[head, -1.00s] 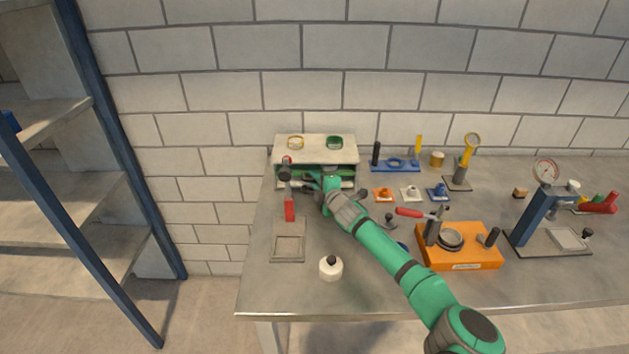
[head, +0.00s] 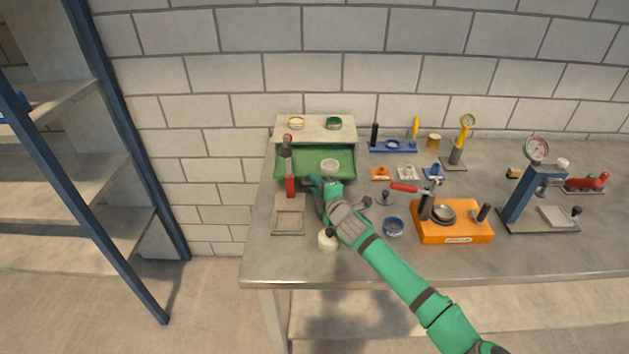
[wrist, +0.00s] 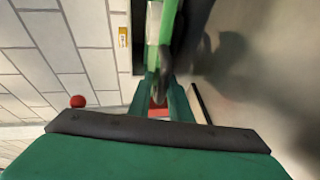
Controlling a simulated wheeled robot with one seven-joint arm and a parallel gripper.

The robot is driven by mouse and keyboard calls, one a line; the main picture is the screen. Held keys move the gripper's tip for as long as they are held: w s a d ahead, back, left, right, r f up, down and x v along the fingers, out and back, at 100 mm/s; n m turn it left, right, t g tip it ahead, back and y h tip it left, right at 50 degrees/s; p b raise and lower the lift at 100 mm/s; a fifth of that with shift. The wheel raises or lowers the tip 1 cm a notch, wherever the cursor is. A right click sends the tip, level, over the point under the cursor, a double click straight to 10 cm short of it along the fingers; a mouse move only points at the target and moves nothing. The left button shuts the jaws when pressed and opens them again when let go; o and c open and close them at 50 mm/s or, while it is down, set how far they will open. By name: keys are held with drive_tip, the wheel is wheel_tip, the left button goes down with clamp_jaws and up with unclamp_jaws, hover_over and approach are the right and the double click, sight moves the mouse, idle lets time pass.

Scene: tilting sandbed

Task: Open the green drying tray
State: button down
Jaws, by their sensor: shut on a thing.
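The green drying tray (head: 300,163) stands pulled out from the pale cabinet (head: 315,128) at the back left of the bench. A whitish ring (head: 330,166) is in it. My gripper (head: 312,184) is at the tray's front edge. In the wrist view the green tray front (wrist: 167,22) runs up from a dark handle (wrist: 164,62), and my gripper's fingers (wrist: 160,97) are closed around that handle. In the head view my gripper and forearm hide the handle and part of the front edge.
A red-handled tool (head: 290,178) stands close left of my gripper. A small square frame (head: 288,222) and a white bottle (head: 327,240) are in front. The orange fixture (head: 455,222) and a blue gauge stand (head: 527,190) are to the right.

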drive_tip(key=shift+w+d+f, duration=0.15)
drive_tip(key=shift+d+f, duration=0.15)
drive_tip(key=shift+f, duration=0.2)
drive_tip(key=c, duration=1.8)
unclamp_jaws()
drive_tip(key=shift+w, duration=0.15)
drive_tip(key=shift+o, duration=0.2)
drive_tip(key=shift+w+a+r, duration=0.15)
drive_tip(key=shift+a, duration=0.1)
drive_tip(key=shift+w+r, duration=0.1)
drive_tip(key=shift+r, duration=0.1)
drive_tip(key=r, duration=0.3)
drive_tip(key=shift+s+r, duration=0.15)
drive_tip(key=shift+s, duration=0.1)
drive_tip(key=o, duration=1.1)
drive_tip(key=s+r, duration=0.2)
drive_tip(key=r, duration=0.1)
drive_tip(key=s+r, duration=0.1)
drive_tip(key=shift+s+d+r, duration=0.2)
drive_tip(key=shift+d+r, duration=0.1)
drive_tip(key=s+r, duration=0.2)
drive_tip(key=s, duration=0.1)
drive_tip(key=shift+d, duration=0.1)
drive_tip(key=c, duration=1.1)
drive_tip(key=s+r, duration=0.2)
drive_tip(key=s, duration=0.5)
drive_tip(key=shift+s+r, duration=0.15)
drive_tip(key=shift+r, duration=0.25)
drive_tip(key=shift+d, duration=0.1)
